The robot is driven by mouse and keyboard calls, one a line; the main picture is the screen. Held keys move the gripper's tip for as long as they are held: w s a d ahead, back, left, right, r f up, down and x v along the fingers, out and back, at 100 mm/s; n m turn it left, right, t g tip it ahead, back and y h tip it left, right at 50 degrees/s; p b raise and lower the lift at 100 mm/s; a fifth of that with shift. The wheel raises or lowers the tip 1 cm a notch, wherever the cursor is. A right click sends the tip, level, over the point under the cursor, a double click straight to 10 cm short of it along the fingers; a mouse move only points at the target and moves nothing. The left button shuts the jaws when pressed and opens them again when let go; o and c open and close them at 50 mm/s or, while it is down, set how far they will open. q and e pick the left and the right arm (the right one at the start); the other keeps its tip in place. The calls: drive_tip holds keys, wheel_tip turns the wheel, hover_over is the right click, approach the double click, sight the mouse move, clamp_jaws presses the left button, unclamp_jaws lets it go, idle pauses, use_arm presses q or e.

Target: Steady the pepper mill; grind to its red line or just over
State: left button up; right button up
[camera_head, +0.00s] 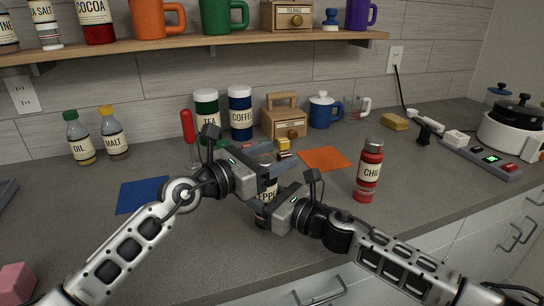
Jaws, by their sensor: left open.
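The pepper mill (269,188) stands upright on the counter in the middle, with part of its label showing between my two grippers. My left gripper (273,162) is open at the mill's upper part, and its fingers cover much of the top. My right gripper (266,212) is at the mill's lower body, coming from the right. Its fingers are largely hidden, so I cannot tell whether they press on the mill. The red line cannot be made out.
A red chili bottle (369,172) stands to the right. An orange mat (325,159) and a blue mat (143,195) lie on the counter. The front counter is mostly clear.

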use_arm(q)
drive_tip(key=c, duration=1)
drive_tip(key=shift+f+m+g, duration=0.15)
drive_tip(key=shift+m+g, duration=0.15)
drive_tip(key=shift+g, duration=0.1)
drive_tip(key=shift+s+m+g+h, duration=0.1)
drive_tip(key=shift+m+g+h, duration=0.6)
drive_tip(key=shift+g, duration=0.3)
drive_tip(key=shift+s+d+m+g+h, duration=0.15)
drive_tip(key=shift+m+g+h, duration=0.35)
drive_tip(key=shift+m+g, duration=0.65)
drive_tip(key=shift+s+m+g+h, duration=0.15)
drive_tip(key=shift+m+g+h, duration=0.5)
drive_tip(key=shift+g, duration=0.9)
drive_tip(key=o, duration=1)
